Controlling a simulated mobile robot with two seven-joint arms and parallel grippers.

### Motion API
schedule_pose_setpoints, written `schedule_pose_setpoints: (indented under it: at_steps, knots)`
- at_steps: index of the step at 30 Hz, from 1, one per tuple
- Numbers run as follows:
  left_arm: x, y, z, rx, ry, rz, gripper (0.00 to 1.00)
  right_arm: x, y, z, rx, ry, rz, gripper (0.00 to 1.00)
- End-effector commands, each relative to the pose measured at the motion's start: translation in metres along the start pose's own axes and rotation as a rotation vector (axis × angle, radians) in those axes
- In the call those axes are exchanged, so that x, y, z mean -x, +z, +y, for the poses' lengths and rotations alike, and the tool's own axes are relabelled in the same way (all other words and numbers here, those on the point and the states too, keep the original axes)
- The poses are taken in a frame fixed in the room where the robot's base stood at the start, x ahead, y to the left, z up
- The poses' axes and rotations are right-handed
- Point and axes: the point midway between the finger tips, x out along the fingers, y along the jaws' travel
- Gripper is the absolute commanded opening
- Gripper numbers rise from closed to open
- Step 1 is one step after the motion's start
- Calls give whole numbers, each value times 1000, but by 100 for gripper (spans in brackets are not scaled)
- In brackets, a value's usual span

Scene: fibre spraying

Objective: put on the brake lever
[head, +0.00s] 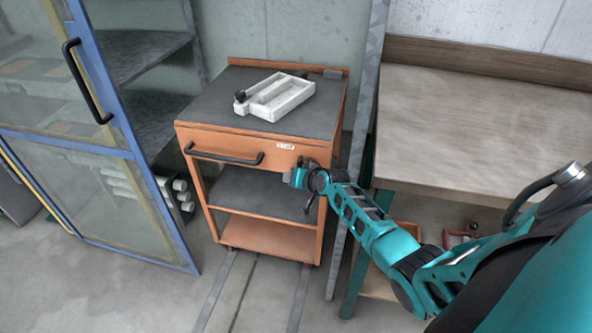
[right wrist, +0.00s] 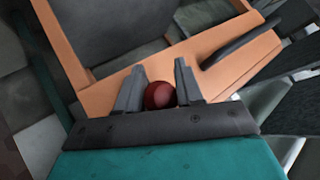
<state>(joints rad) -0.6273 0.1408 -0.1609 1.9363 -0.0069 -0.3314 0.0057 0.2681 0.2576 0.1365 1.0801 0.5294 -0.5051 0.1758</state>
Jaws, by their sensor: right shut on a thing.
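An orange cart (head: 262,240) with a dark top stands in the middle of the head view. My right gripper (head: 303,172) is at the right side of its front, just below the drawer. In the right wrist view, my right gripper (right wrist: 160,78) has a dark red ball knob (right wrist: 159,95) between its two grey fingers, against the orange cart frame. The knob appears to be the end of the brake lever; the rest of the lever is hidden, and I cannot tell its angle. In the head view the knob is hidden by my gripper. My left gripper is out of view.
A grey-white tray (head: 280,97) lies on the cart top. A black drawer handle (head: 226,156) crosses the cart front. A blue-framed glass cabinet door (head: 95,130) stands open at left. A wooden workbench (head: 480,130) is at right. Floor before the cart is clear.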

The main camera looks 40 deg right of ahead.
Motion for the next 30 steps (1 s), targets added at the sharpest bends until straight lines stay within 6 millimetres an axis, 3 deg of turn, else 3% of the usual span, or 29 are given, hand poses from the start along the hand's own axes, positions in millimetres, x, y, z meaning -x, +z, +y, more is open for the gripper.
schedule_pose_setpoints:
  at_steps: [1,5,18,30]
  knots:
    - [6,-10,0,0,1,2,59,5,-15,-6,-17,-4,-17,0]
    - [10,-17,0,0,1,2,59,8,-20,-8,-80,-5,-101,0]
    - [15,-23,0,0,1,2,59,11,-30,-9,-211,-5,-281,0]
    - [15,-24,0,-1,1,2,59,11,-32,-9,-230,-5,-306,0]
